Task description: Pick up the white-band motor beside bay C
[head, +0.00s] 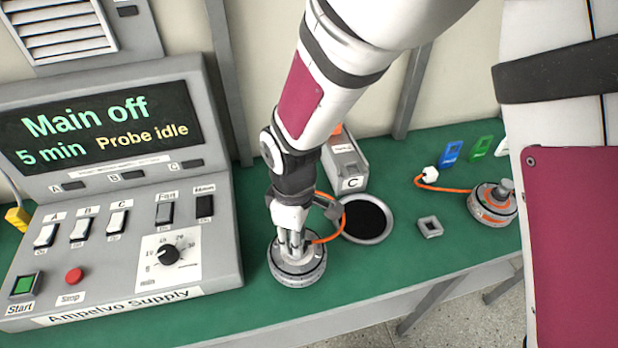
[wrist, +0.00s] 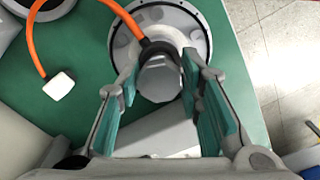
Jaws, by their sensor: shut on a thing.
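The white-band motor (head: 298,273) stands upright on the green bench in front of the bay marked C (head: 345,165), between the supply panel and the dark round opening (head: 367,220). My gripper (head: 291,238) points down onto it and is shut on its grey top stub. In the wrist view the motor's round flange (wrist: 198,22) shows beyond the stub, with the teal finger pads either side (wrist: 158,95). An orange cable (wrist: 38,45) with a white plug (wrist: 59,85) runs from the motor. The motor appears to rest on the bench; any gap beneath it is hard to tell.
The Ampelvo supply panel (head: 115,215) stands close on the left; its screen reads "Main off" and "Probe idle". Another motor with an orange band (head: 492,205) and a small square part (head: 430,227) lie to the right. The bench's front edge is near.

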